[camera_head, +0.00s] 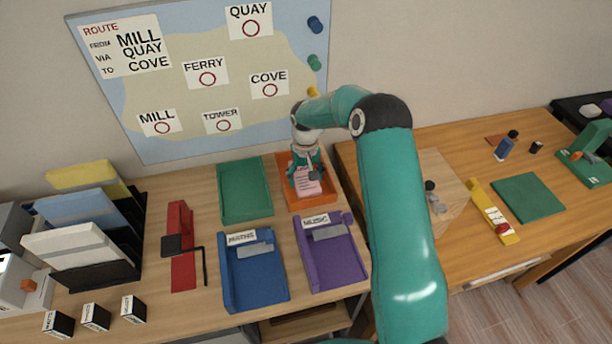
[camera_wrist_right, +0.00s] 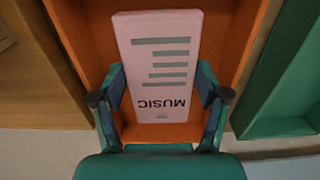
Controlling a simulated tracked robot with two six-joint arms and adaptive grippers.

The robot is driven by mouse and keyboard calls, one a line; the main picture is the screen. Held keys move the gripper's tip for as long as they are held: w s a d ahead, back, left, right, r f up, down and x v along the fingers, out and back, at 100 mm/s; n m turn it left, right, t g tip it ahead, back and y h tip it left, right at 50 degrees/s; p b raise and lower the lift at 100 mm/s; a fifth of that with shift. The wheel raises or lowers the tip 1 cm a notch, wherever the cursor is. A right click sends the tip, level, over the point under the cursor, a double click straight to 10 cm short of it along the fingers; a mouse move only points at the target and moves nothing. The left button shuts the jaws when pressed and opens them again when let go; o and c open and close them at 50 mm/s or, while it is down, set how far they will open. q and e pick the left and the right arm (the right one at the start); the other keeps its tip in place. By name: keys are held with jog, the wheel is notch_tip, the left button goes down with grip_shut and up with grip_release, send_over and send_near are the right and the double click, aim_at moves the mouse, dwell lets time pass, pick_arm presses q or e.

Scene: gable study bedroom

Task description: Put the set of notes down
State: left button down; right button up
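The set of notes (camera_wrist_right: 161,65) is a pale pink block with the word MUSIC and grey-green lines. In the head view the notes (camera_head: 306,186) are in or just above the orange tray (camera_head: 325,199). My right gripper (camera_head: 305,178) reaches down into that tray from above. In the right wrist view my right gripper (camera_wrist_right: 161,82) has one finger against each long side of the notes. The notes look tilted, and I cannot tell whether they touch the tray floor. The purple tray (camera_head: 358,268) carries a MUSIC label. My left gripper is not in view.
A green tray (camera_head: 244,192) stands left of the orange one; a blue MATHS tray (camera_head: 238,305) is left of the purple one. A red stapler-like object (camera_head: 181,225) and a file rack (camera_head: 130,262) stand further left. My right arm hides part of the desk.

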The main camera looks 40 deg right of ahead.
aim_at(306, 179)
jog(key=o, duration=0.3)
jog(key=shift+r, duration=0.15)
jog(key=shift+r, duration=0.2)
notch_tip(306, 179, up, 12)
jog(key=shift+f+b, duration=0.2)
jog(key=shift+b, duration=0.55)
